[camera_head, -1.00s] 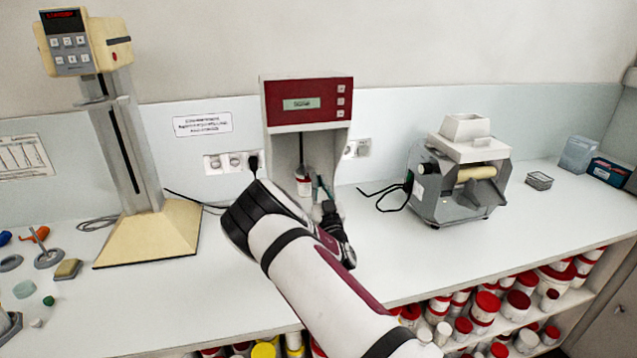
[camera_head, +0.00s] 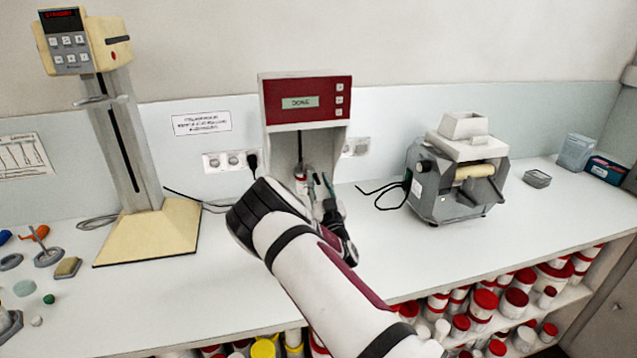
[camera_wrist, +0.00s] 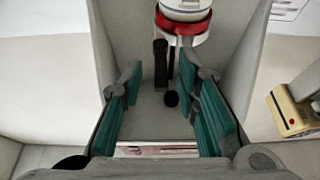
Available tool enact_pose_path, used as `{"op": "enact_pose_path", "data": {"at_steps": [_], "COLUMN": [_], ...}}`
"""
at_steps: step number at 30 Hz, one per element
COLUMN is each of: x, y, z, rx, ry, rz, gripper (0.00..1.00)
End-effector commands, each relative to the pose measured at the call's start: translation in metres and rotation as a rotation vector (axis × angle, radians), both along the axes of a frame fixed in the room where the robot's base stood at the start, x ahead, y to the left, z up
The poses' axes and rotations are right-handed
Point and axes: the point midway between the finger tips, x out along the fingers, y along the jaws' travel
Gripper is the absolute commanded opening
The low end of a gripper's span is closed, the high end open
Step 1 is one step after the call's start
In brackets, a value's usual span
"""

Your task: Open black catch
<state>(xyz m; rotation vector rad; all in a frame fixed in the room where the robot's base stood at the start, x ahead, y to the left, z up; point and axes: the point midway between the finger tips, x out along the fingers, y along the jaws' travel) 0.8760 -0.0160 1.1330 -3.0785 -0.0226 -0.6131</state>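A machine with a dark red top (camera_head: 306,100) and a pale body stands against the wall, and its display reads DONE. In the wrist view a white jar with a red band (camera_wrist: 183,22) is in its bay. Below the jar are a black upright bar (camera_wrist: 160,62) and a small round black knob (camera_wrist: 171,98); these look like the black catch. My gripper (camera_wrist: 160,88) is open, its teal fingers apart on either side of the bar and knob, touching neither as far as I can see. In the head view my gripper (camera_head: 318,186) is at the bay's front and my arm hides the bay's lower part.
A cream mixer stand (camera_head: 150,235) stands at left, and a grey roller mill (camera_head: 458,180) at right. The bay's side walls flank my fingers closely. Red-lidded jars (camera_head: 487,305) fill the shelf below.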

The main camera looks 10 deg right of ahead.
Motion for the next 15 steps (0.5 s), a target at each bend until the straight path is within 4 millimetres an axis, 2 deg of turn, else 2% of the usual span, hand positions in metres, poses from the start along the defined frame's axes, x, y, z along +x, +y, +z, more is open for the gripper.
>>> {"op": "enact_pose_path", "data": {"at_steps": [5, 15], "x": [-0.018, -0.081], "y": [0.000, -0.002], "z": [-0.008, -0.035], "rx": [0.001, 0.000], "ry": [0.002, 0.004], "rz": [-0.002, -0.002], "gripper": [0.29, 0.29]}}
